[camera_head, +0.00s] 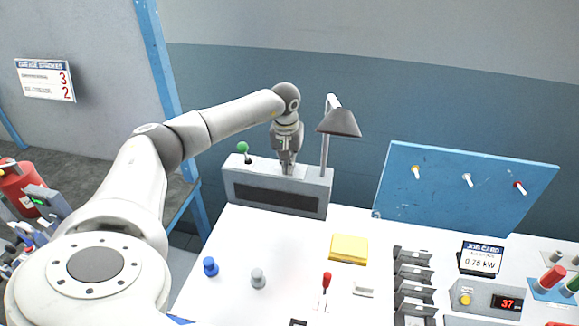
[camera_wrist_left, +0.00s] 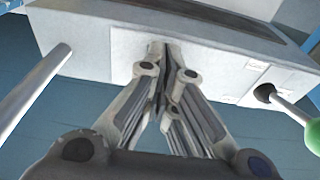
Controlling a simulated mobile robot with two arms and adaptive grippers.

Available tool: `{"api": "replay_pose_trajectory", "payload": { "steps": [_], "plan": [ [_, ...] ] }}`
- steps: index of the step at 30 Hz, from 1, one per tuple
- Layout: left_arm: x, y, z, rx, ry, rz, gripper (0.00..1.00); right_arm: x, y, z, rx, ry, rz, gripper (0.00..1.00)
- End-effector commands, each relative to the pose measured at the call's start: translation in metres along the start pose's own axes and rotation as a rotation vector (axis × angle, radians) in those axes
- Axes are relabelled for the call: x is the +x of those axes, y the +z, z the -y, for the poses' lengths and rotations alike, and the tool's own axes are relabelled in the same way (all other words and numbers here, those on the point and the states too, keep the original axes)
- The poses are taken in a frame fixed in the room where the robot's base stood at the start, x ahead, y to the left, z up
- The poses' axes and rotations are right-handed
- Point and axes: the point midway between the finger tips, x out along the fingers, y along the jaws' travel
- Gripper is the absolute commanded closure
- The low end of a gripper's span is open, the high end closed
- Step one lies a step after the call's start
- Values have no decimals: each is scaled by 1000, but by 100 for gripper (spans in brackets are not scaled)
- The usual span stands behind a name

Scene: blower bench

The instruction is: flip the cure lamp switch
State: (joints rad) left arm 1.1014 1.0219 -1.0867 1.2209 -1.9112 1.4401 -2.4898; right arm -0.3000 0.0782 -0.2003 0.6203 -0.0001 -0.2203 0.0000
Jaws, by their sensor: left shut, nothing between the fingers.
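A grey box (camera_head: 260,187) with a dark front panel stands at the back left of the white bench. A lamp with a dark conical shade (camera_head: 339,122) rises on a pole from its right end. A green-knobbed lever (camera_head: 242,147) stands on its left end, and it also shows at the right in the left wrist view (camera_wrist_left: 313,136). My left gripper (camera_head: 287,168) points down at the box top between lever and pole. Its fingers (camera_wrist_left: 165,50) are shut and empty, at or close to a small pale plate; contact cannot be told. No switch label is readable.
A blue panel (camera_head: 460,185) with three small toggles stands at the back right. A yellow block (camera_head: 348,249), blue knob (camera_head: 210,266), grey knob (camera_head: 258,278) and red-tipped lever (camera_head: 326,281) are on the bench. Grey racks (camera_head: 413,272) and a job card (camera_head: 480,259) are farther right.

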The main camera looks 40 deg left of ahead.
Motion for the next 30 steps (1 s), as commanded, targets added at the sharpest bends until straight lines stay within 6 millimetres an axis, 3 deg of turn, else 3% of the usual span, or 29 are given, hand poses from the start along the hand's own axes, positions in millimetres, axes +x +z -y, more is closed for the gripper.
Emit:
{"api": "replay_pose_trajectory", "payload": {
  "steps": [24, 30],
  "plan": [
    [-66, -10, 0, -1, 1, -1, 100, -48, -5, -1, 0, 1, -1, 60],
    [-68, -10, 0, -1, 1, 0, 100, -48, -4, -2, 0, 2, 0, 60]
  ]
}}
